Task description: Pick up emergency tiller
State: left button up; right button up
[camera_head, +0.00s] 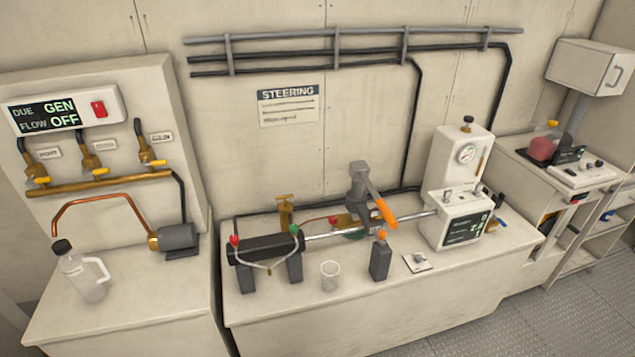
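A tiller-like lever with an orange grip (381,203) sits at a grey upright head (358,181) above the middle of the steering bench (290,325). The orange grip slants down to the right. I take this to be the emergency tiller, though no label on it is readable. A silver rod (330,233) runs beneath it, from a black cylinder (265,247) on the left toward the white gauge unit (460,200) on the right. Neither of my grippers is in view.
A clear jug (82,277) stands on the left counter. A pink-filled container (543,148) is at right.

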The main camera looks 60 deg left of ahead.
aim_at(359, 171)
jog(key=i+u, duration=0.1)
jog(key=u, duration=1.5)
